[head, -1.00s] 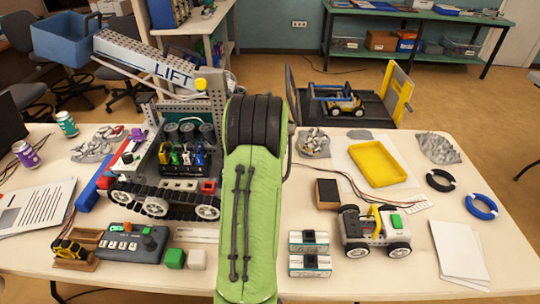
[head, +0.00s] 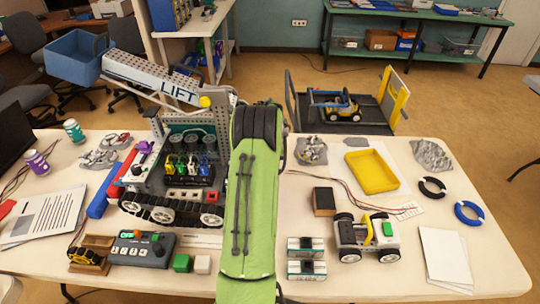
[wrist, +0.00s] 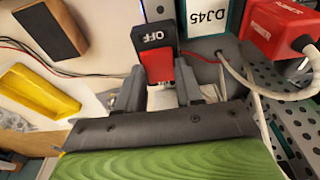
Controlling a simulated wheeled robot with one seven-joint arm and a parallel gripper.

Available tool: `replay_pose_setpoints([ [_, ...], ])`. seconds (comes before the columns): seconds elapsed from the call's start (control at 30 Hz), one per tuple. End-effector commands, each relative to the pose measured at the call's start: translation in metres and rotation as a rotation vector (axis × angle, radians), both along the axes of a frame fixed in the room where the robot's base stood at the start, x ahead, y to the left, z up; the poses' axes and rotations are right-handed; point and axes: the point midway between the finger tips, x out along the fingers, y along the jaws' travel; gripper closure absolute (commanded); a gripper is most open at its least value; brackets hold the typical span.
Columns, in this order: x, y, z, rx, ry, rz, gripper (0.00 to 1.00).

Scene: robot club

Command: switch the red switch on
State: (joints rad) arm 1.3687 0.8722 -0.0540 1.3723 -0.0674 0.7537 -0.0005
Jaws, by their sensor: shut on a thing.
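The red switch (wrist: 158,68) shows in the wrist view, with a black end above it marked "OFF". The lettering appears upside down. My gripper (wrist: 160,88) has one dark finger on each side of the red part and is shut on it. The lower part of the switch is hidden between the fingers and behind the grey gripper body. In the head view my green arm covers the middle of the table and hides my gripper and the switch.
A tracked lift robot (head: 185,208) stands left of my arm. A yellow tray (head: 371,172) and small car (head: 366,235) are to the right.

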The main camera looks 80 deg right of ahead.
Motion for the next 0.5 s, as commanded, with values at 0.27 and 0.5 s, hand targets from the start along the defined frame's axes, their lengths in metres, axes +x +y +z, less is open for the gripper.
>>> replay_pose_setpoints([
  [0.27,0.0003,-0.0018,0.0010,0.044,0.011,0.000,0.94],
  [0.5,0.0003,-0.0018,0.0005,0.043,0.011,0.000,0.59],
])
